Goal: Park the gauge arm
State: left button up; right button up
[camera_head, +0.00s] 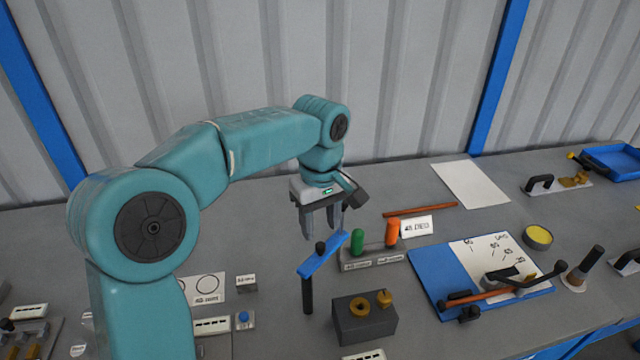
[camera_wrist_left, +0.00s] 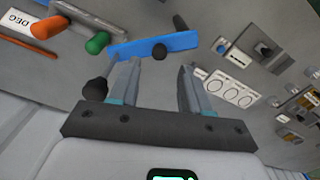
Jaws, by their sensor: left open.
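A blue bar (camera_head: 318,257), apparently the gauge arm, sits across the top of a dark upright post (camera_head: 307,292). A black knob (camera_head: 320,247) stands on the bar. The left wrist view shows the blue bar (camera_wrist_left: 185,41) with its black knob (camera_wrist_left: 159,52) just beyond my fingertips. My left gripper (camera_head: 322,232) is open, pointing down just above and behind the bar. Its jaws (camera_wrist_left: 160,67) are empty in the left wrist view, with the knob lying between and beyond the tips; contact cannot be told. My right gripper is not in view.
A grey labelled block (camera_head: 372,260) with green (camera_head: 357,240) and orange (camera_head: 393,232) pegs stands right of the bar. A blue clipboard (camera_head: 435,270) with tools lies further right.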

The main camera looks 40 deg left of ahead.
aim_at(319, 245)
pick_arm(q)
notch_tip(319, 245, up, 11)
jog(key=p, duration=0.1)
jog(key=shift+r+p, duration=0.2)
jog(key=shift+p, duration=0.1)
jog(key=shift+s, duration=0.1)
dwell(0.3)
